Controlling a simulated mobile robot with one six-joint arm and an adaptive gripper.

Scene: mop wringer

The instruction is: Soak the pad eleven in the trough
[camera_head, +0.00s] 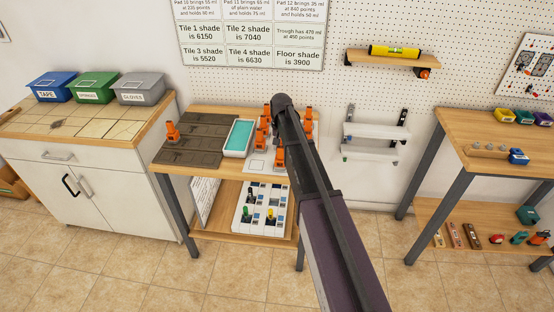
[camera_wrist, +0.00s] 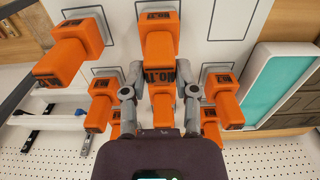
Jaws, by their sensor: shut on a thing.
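Several orange pads with block handles stand on white squares on the middle table; one shows in the head view (camera_head: 279,157). My gripper (camera_wrist: 161,92) is closed around the middle orange pad (camera_wrist: 159,42), with a finger at each side. Its label starts "NO.1"; the rest is unclear. I cannot tell whether it is lifted. In the head view my arm hides the gripper and this pad. The trough (camera_head: 234,155), white-rimmed with a teal inside, stands left of the pads. It shows at the right of the wrist view (camera_wrist: 256,80), apart from my gripper.
Other pads stand close around my gripper, one at left (camera_wrist: 72,56) and one at right (camera_wrist: 223,98). Dark grey tiles (camera_head: 190,158) lie left of the trough, with one orange pad (camera_head: 172,132) on them. Wall signs (camera_head: 250,35) hang behind.

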